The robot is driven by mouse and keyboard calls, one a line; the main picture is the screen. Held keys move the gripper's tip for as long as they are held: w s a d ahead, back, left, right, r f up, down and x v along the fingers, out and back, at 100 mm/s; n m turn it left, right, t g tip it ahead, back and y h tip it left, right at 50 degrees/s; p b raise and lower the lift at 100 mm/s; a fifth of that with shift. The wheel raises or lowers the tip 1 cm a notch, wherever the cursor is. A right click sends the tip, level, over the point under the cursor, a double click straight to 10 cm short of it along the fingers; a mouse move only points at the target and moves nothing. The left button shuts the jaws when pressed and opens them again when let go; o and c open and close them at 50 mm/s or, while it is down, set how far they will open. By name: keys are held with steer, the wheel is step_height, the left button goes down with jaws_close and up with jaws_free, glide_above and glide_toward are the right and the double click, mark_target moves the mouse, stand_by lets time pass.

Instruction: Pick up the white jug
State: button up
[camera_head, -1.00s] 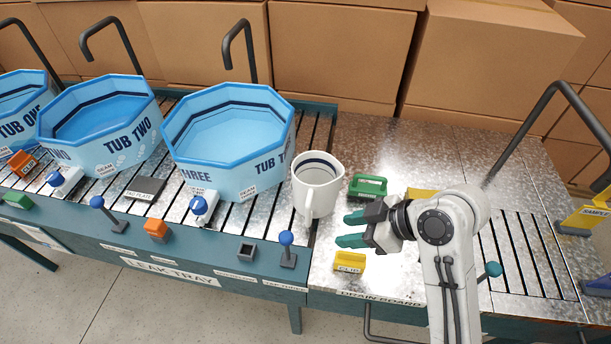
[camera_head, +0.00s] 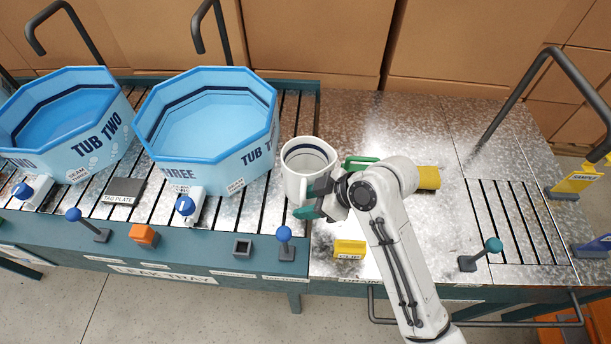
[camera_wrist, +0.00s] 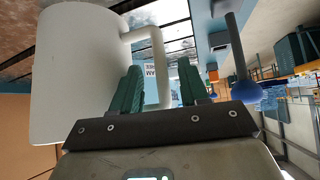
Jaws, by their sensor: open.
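The white jug (camera_head: 293,182) stands upright on the metal drain board beside tub three, with a dark band inside its rim. Its handle faces the front, and my gripper partly covers it. My gripper (camera_head: 312,199) is open at the jug's front right. In the wrist view, the jug body (camera_wrist: 75,75) fills the left side. Its handle (camera_wrist: 160,62) shows between the two teal fingers of my gripper (camera_wrist: 160,82), with gaps on both sides. I cannot tell whether any finger touches the jug.
Tub three (camera_head: 205,120) stands close left of the jug. A yellow clip block (camera_head: 349,249) lies in front of it. A green object (camera_head: 360,161) and a yellow block (camera_head: 428,178) lie behind my arm. A blue-knobbed lever (camera_head: 285,240) stands nearby. The back right drain board is clear.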

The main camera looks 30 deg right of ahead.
steer(key=shift+x, duration=1.75)
steer(key=shift+s, duration=0.1)
jaws_close()
